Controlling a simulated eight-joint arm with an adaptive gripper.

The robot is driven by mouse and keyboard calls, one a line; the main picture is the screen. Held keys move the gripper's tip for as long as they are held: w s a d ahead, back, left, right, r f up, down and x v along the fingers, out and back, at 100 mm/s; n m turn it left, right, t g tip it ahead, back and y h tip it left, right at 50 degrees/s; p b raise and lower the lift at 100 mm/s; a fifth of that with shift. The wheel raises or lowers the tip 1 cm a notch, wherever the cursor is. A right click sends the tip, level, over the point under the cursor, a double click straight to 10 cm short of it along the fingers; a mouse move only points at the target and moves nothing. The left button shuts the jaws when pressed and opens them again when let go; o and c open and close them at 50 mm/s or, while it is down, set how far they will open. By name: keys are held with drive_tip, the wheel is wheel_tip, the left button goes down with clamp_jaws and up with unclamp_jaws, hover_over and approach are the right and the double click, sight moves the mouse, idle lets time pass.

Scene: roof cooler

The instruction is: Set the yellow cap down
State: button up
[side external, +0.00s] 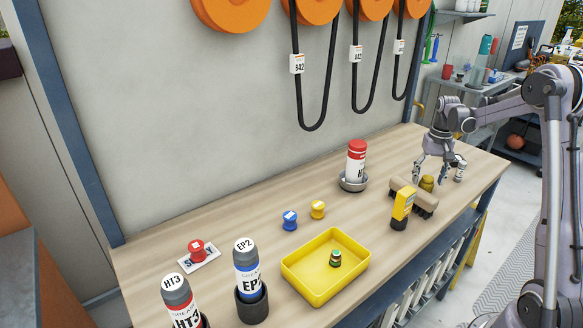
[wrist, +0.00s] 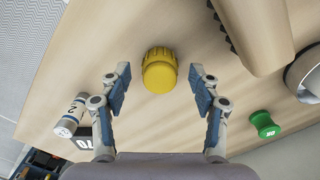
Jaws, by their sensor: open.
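A yellow cap (wrist: 160,72) with a ridged edge stands on the wooden bench in the wrist view, centred just beyond my fingertips. In the side view it appears as a darker yellow shape (side external: 427,183) at the bench's right end, partly hidden behind a brown brush. My gripper (side external: 432,177) is above and around it there. In the wrist view my gripper (wrist: 160,83) has its two fingers spread wide, with a visible gap between each finger and the cap. Nothing is held. Whether the cap touches the bench all round is hard to tell.
The brown brush (side external: 412,194) and a yellow-and-black device (side external: 402,210) stand close by. A grey-white cylinder (side external: 460,171) is right of the gripper. A green spool (wrist: 264,124) lies at right. A yellow tray (side external: 300,286), another yellow cap (side external: 318,209) and a blue one (side external: 290,220) are further left.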

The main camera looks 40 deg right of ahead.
sight(428, 178)
wheel_tip(428, 178, up, 10)
drive_tip(key=f, duration=0.1)
drive_tip(key=a+r+n+t, duration=0.15)
drive_tip(key=a+r, duration=0.25)
drive_tip(key=a, duration=0.7)
drive_tip(key=s+a+f+n+t, duration=0.1)
drive_tip(key=s+a+n+t, duration=0.1)
drive_tip(key=a, duration=1)
drive_tip(key=s+a+f+n+t, duration=0.2)
drive_tip(key=s+a+n, duration=0.3)
drive_tip(key=a, duration=0.6)
drive_tip(key=shift+s+a+f+t, duration=0.3)
drive_tip(key=shift+s+a+t, duration=0.1)
drive_tip(key=shift+s+t, duration=0.45)
drive_tip(key=shift+n, duration=0.25)
